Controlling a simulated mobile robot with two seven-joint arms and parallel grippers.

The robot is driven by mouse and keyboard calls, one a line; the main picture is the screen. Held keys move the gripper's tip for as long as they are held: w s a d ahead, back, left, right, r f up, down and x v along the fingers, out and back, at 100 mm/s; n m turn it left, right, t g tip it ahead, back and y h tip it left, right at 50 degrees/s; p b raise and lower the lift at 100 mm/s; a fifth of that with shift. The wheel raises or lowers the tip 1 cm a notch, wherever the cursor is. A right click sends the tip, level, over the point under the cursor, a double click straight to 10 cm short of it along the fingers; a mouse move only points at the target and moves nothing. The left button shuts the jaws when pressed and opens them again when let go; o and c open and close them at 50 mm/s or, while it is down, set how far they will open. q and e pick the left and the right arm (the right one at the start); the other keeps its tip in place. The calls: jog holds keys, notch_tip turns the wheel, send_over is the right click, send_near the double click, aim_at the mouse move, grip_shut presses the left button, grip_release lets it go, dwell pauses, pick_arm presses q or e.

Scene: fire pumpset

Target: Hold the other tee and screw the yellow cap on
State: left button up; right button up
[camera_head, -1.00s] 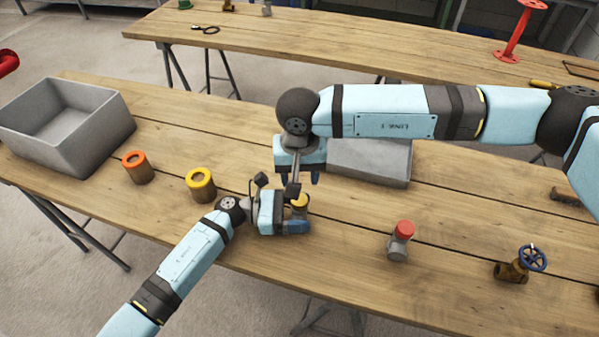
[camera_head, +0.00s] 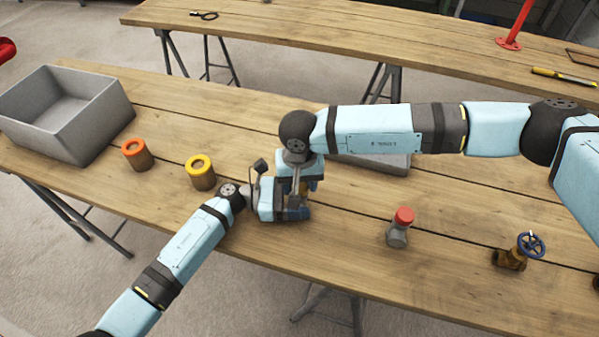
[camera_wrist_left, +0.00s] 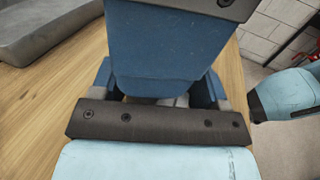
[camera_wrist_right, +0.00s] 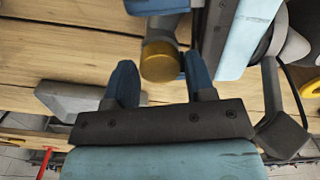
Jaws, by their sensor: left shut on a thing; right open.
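A grey tee (camera_wrist_right: 166,28) with a yellow cap (camera_wrist_right: 159,62) at its end shows in the right wrist view. My left gripper (camera_head: 296,208) is shut on this tee above the table; its blue fingers hide most of the tee. My right gripper (camera_wrist_right: 157,74) is open, its fingers on either side of the yellow cap, with a visible gap at the left finger. In the head view my right gripper (camera_head: 300,184) points down just above the left one. Whether the cap is fully seated cannot be told. A second grey tee (camera_head: 397,238) with a red cap (camera_head: 404,216) stands upright on the table.
A blue-wheeled valve (camera_head: 512,258) stands at the right.

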jog(key=shift+f, duration=0.15)
jog(key=shift+c, duration=0.2)
jog(key=c, duration=0.7)
jog(key=shift+m, duration=1.6)
jog(key=o, duration=1)
jog(key=shift+o, duration=0.2)
